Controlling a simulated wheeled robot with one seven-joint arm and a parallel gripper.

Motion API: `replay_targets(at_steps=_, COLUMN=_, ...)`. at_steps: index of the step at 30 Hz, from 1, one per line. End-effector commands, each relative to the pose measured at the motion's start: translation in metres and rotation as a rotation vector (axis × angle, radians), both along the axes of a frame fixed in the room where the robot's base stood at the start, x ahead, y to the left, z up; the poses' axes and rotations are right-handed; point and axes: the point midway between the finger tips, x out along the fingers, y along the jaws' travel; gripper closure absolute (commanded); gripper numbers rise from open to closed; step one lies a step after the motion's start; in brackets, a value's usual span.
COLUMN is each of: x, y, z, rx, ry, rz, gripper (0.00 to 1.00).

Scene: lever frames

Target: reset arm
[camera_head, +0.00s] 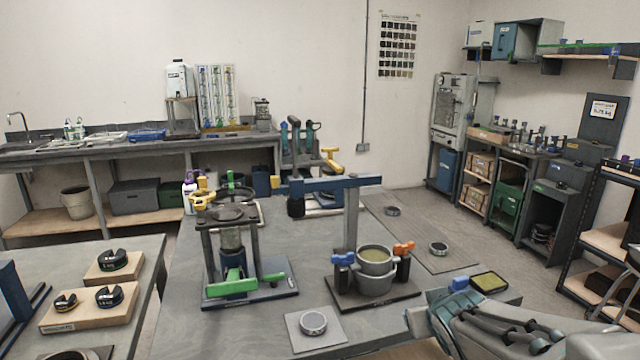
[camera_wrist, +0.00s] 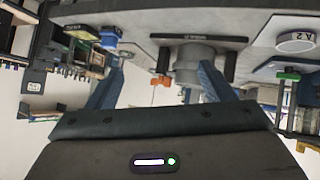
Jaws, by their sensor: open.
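My gripper (camera_wrist: 161,68) is open in the wrist view, its two blue-grey fingers apart with nothing held between them. My arm reaches in from the lower right of the head view, over the front right of the grey bench (camera_head: 330,262). Ahead of the fingers, apart from them, is the grey cylinder (camera_wrist: 188,70) on a dark base plate, seen upside down. In the head view this is the grey mould (camera_head: 375,283) with a greenish top, between a blue-knobbed and an orange-knobbed clamp. A post with a blue crossbar (camera_head: 335,184) stands behind it.
A press frame with a green handle (camera_head: 236,284) stands left of the mould. A round lidded tin (camera_head: 313,323) sits on a plate in front. The left table holds weights on wooden blocks (camera_head: 95,305).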

Motion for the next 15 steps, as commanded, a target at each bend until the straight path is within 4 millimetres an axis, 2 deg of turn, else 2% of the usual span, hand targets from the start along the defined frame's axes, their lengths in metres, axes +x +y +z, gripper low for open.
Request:
replay_targets(at_steps=1, x=-0.015, y=0.001, z=0.012, rx=0.012, ry=0.056, rz=-0.035, gripper=0.25)
replay_targets(at_steps=5, x=-0.06, y=0.01, z=0.015, rx=0.061, ry=0.231, rz=-0.106, gripper=0.25)
replay_targets(at_steps=9, x=-0.108, y=0.029, z=0.018, rx=0.134, ry=0.416, rz=-0.131, gripper=0.25)
replay_targets(at_steps=12, x=-0.135, y=0.044, z=0.02, rx=0.18, ry=0.519, rz=-0.124, gripper=0.25)
replay_targets(at_steps=15, x=-0.154, y=0.054, z=0.022, rx=0.212, ry=0.589, rz=-0.114, gripper=0.25)
